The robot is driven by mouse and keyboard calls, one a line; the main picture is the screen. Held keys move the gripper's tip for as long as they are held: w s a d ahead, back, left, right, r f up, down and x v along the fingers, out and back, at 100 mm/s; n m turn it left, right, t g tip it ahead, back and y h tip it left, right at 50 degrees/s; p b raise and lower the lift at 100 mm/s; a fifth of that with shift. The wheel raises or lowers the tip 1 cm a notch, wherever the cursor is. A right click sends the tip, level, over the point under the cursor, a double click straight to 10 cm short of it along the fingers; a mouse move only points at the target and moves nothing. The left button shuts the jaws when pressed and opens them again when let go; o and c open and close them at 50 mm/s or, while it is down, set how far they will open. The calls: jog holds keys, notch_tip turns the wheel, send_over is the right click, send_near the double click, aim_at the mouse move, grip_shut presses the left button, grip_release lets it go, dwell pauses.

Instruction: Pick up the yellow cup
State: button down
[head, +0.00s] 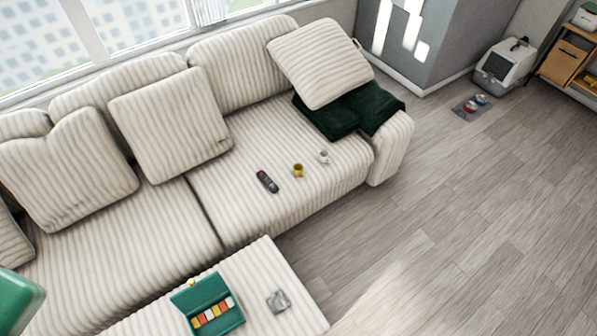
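The small yellow cup (298,170) sits on the seat of the cream ribbed sofa (250,205), towards its right end. A dark remote control (267,181) lies just left of it, and a small whitish-grey object (324,156) lies just right of it. The cup stands apart from both. My gripper is not in view, so I cannot see where it is relative to the cup.
A cream ottoman (285,265) in front bears a green case (207,304) with coloured pieces and a grey item (278,301). Cushions (170,122) and a dark green blanket (370,106) are on the sofa. The wooden floor (430,215) at right is largely clear.

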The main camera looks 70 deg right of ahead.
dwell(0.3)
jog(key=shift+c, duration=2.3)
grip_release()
